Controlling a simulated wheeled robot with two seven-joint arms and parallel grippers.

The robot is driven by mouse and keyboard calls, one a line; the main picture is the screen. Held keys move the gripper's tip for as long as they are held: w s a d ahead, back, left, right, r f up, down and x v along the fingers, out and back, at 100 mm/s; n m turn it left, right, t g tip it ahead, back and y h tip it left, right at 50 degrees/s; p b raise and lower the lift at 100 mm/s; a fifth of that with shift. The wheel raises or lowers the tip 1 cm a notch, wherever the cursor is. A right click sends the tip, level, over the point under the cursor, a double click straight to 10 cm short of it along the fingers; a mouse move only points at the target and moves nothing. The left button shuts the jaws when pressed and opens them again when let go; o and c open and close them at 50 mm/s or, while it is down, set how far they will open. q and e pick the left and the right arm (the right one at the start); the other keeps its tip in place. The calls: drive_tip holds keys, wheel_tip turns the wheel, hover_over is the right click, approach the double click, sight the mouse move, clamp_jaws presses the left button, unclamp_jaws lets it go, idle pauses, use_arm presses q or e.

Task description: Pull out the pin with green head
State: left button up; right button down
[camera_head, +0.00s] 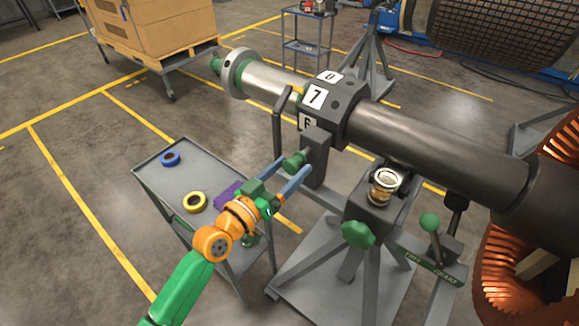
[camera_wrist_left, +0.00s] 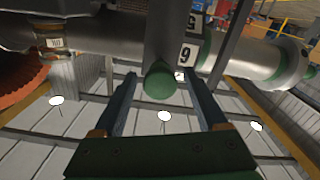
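The pin's green head (camera_head: 293,161) sticks out of the dark upright block (camera_head: 315,155) of the rotor stand, beneath the number ring. It also shows in the left wrist view as a round green head (camera_wrist_left: 160,82). My left gripper (camera_head: 291,172) is open, with its two blue-grey fingers spread either side of the head. In the left wrist view the gripper (camera_wrist_left: 158,84) has visible gaps between the head and each finger. The pin's shaft is hidden. My right gripper is not in view.
The long grey rotor shaft (camera_head: 430,140) runs above the stand. A lever with a green ball (camera_head: 430,222) and a green knob (camera_head: 357,233) are at the right. A grey cart (camera_head: 165,185) with blue (camera_head: 170,158) and yellow (camera_head: 195,202) tape rolls stands at left.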

use_arm(q)
drive_tip(key=b+v, duration=0.1)
drive_tip(key=v, duration=0.6)
idle(0.4)
